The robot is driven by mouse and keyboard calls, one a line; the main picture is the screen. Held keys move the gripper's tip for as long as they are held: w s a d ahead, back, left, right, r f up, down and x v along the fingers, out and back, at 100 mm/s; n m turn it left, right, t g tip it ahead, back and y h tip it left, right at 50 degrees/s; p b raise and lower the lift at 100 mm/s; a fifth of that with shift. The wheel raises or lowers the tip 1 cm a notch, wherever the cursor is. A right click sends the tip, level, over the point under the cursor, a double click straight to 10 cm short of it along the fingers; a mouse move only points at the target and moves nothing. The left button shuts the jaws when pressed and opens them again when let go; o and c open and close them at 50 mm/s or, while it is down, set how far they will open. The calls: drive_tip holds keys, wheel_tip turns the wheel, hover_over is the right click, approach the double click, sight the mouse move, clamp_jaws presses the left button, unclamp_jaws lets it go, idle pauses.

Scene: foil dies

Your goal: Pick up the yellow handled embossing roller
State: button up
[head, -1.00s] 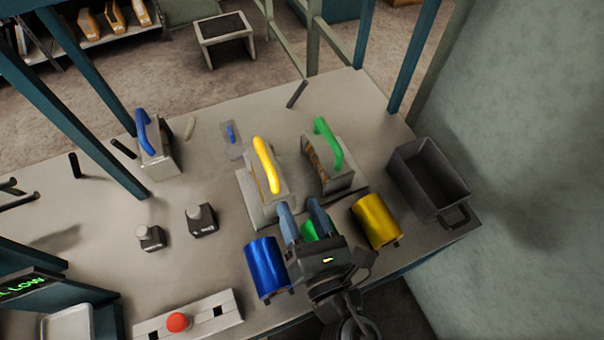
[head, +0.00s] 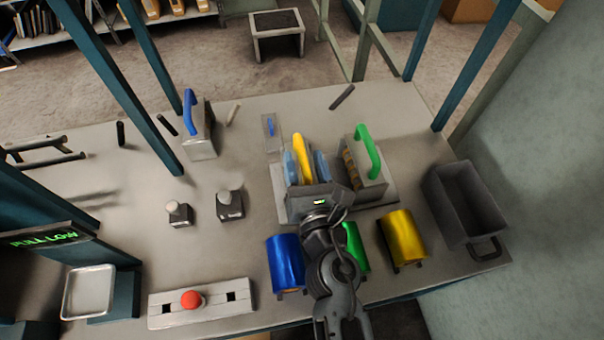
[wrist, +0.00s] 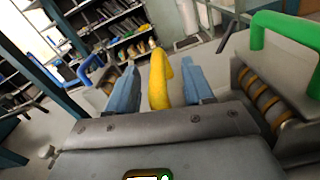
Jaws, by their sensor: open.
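The yellow handled embossing roller (head: 301,150) stands on a light plate (head: 283,210) on the bench; its block is mostly hidden behind my gripper. My gripper (head: 306,167) is open, its two blue-grey fingers on either side of the yellow handle. In the wrist view the yellow handle (wrist: 159,82) rises between the fingertips (wrist: 160,85), with a visible gap to the right finger and a narrower one to the left. I cannot tell whether either finger touches it. The green handled roller (head: 366,165) stands close on the right. The blue handled roller (head: 198,130) stands further left.
Blue (head: 285,262), green (head: 354,247) and yellow (head: 403,238) foil rolls lie along the front. A grey bin (head: 466,205) is at the right. Two small dark blocks and a red button box (head: 200,303) are at the left.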

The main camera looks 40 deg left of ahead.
clamp_jaws()
idle(0.4)
idle(0.9)
drive_tip(key=shift+r, duration=0.2)
